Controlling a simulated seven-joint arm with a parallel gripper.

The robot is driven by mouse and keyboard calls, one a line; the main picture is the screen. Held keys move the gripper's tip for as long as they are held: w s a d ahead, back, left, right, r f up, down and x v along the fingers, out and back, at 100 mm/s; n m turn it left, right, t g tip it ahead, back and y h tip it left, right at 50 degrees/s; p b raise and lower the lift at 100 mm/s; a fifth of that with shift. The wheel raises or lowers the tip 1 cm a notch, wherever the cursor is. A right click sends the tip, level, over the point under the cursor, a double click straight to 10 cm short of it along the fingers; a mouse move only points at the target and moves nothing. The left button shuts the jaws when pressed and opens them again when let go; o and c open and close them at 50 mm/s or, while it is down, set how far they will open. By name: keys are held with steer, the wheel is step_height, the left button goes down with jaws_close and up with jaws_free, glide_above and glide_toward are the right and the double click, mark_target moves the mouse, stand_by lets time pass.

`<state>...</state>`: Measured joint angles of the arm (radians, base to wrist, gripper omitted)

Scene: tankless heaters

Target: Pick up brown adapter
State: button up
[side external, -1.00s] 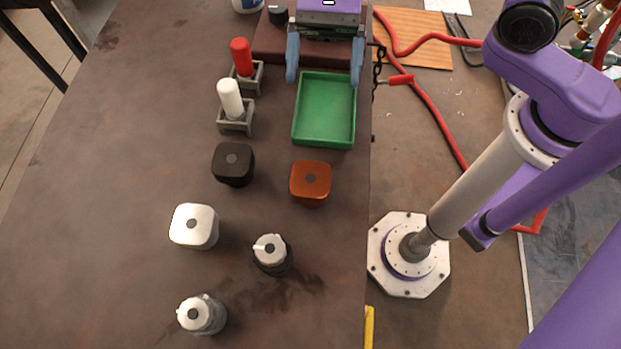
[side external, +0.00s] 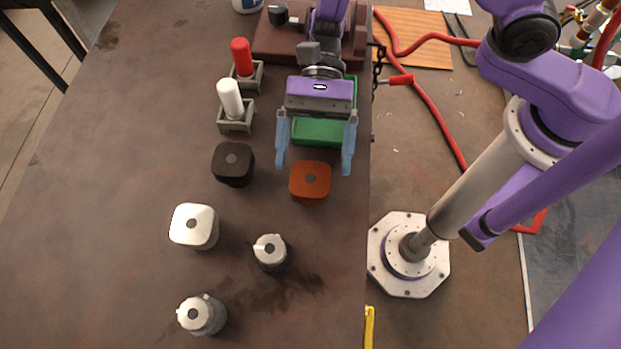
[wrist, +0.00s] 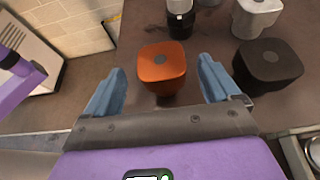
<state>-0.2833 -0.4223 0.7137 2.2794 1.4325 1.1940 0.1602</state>
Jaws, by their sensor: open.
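The brown adapter (side external: 310,184), an orange-brown rounded block with a grey disc on top, stands on the table. In the wrist view the brown adapter (wrist: 162,70) appears between my two blue fingers. My gripper (side external: 314,168) is open and empty, with its fingertips at the adapter's far edge in the side view. The wrist view also shows my gripper (wrist: 162,66) spread wider than the block, with gaps on both sides. I cannot tell the exact height of the fingertips above the table.
A black block (side external: 233,165) stands left of the adapter. A white block (side external: 194,227) and two grey-topped cylinders (side external: 271,254) (side external: 202,315) stand nearer. A green tray (side external: 320,132) is partly hidden under my gripper. Red (side external: 241,57) and white (side external: 230,98) pegs stand in holders. The table's right edge is close.

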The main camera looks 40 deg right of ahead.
mark_target(311, 171)
steer(key=x, duration=0.4)
steer(key=shift+a, duration=0.15)
steer(key=c, duration=1.4)
steer(key=shift+c, duration=0.2)
